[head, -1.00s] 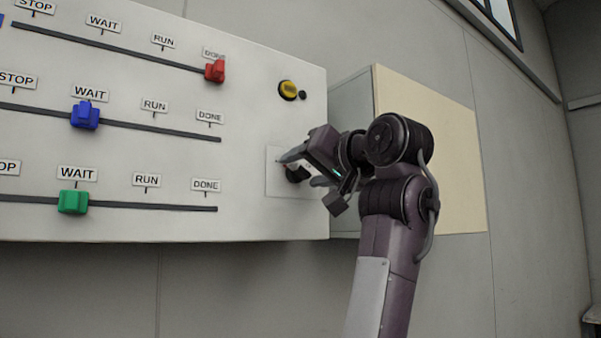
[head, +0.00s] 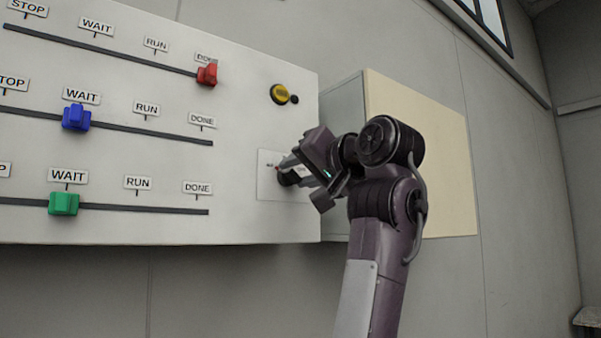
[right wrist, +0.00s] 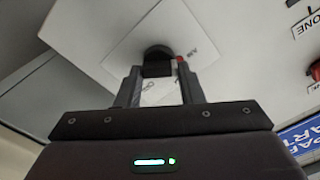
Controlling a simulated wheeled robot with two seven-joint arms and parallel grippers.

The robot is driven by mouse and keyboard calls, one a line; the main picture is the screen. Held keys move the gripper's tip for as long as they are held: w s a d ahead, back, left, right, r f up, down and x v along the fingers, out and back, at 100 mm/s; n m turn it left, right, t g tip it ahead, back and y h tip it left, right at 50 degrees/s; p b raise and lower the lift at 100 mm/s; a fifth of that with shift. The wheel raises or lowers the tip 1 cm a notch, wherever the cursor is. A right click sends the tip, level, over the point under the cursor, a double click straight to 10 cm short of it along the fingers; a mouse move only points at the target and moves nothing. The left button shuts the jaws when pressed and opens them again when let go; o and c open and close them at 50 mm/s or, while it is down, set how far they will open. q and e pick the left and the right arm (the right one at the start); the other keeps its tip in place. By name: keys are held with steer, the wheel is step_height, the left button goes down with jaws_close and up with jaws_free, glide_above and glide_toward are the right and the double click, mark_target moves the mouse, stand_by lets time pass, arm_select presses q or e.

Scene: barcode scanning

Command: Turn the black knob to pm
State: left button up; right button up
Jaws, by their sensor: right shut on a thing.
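The black knob (head: 286,179) sits on a white square plate (head: 267,187) at the right end of the wall panel. In the right wrist view the knob (right wrist: 157,62) is between the fingertips, with a small red mark and a short printed label close to it. My right gripper (head: 297,171) reaches in from the right, its fingers on either side of the knob; the gripper (right wrist: 158,76) is shut on it. The fingers partly hide the knob and most of the plate's markings. My left gripper is in neither view.
The panel carries red (head: 207,74), blue (head: 76,118) and green (head: 64,204) sliders on slots left of the knob. A yellow button (head: 280,94) is above the plate. A box with a cream face (head: 425,140) stands just right of the panel, behind my arm.

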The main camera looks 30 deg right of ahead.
steer(key=m, duration=0.4)
steer(key=shift+f, duration=0.1)
steer(key=m, duration=0.6)
steer(key=shift+b, duration=0.3)
steer(key=shift+d+m, duration=0.1)
steer(key=shift+m, duration=0.2)
steer(key=o, duration=0.9)
steer(key=shift+w+f, duration=0.1)
steer(key=shift+w, duration=0.05)
steer(key=shift+o, duration=0.2)
